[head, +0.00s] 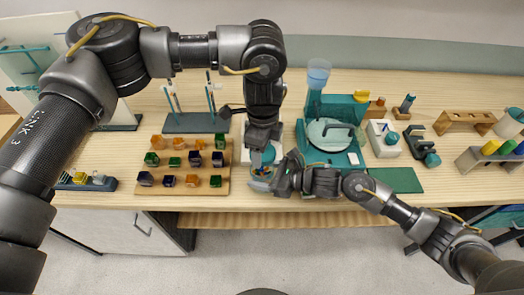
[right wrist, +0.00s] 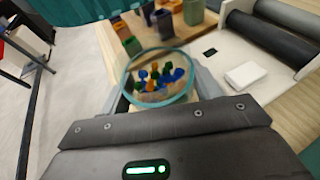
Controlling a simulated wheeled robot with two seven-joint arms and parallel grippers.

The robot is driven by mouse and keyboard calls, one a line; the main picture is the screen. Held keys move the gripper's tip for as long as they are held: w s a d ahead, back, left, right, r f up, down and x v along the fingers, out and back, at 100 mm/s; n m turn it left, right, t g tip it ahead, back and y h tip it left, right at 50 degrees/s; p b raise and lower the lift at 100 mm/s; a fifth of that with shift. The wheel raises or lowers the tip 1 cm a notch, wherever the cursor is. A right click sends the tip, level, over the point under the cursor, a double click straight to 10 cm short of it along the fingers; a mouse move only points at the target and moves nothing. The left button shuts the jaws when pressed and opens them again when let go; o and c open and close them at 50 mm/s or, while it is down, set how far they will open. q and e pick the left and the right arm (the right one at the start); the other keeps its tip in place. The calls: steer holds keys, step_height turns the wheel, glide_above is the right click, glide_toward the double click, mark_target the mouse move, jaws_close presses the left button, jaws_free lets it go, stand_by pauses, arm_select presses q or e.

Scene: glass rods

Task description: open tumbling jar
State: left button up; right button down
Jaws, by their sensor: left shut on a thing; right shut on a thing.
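The tumbling jar (head: 260,184) is a small round clear vessel with a teal-tinted rim near the front edge of the table. In the right wrist view the jar (right wrist: 160,78) shows several blue, green and orange pieces inside. My right gripper (head: 277,183) is shut on the jar from its right side. My left gripper (head: 264,151) points down from above, just over the jar's back side. It is shut on a pale grey piece that looks like the jar's lid, mostly hidden by the fingers.
A wooden board (head: 182,187) with several coloured blocks lies left of the jar. A white base with dark rollers (right wrist: 272,38) is behind it, mostly hidden by my left arm in the head view. A teal machine (head: 318,166) stands close on the right.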

mark_target(263, 158)
steer(key=shift+c, duration=1.3)
jaws_free()
arm_select(q)
steer(key=shift+f+b, duration=0.3)
arm_select(e)
steer(key=shift+s+d, duration=0.1)
steer(key=shift+d, duration=0.4)
arm_select(q)
step_height(263, 158, down, 4)
steer(key=b, duration=0.3)
steer(key=shift+r+b, duration=0.1)
steer(key=shift+b, duration=0.3)
arm_select(e)
steer(key=v, duration=1)
steer(key=shift+s+d, duration=0.1)
steer(key=shift+d, duration=0.1)
steer(key=shift+s+d+r, duration=0.15)
steer(key=shift+d+r, duration=0.15)
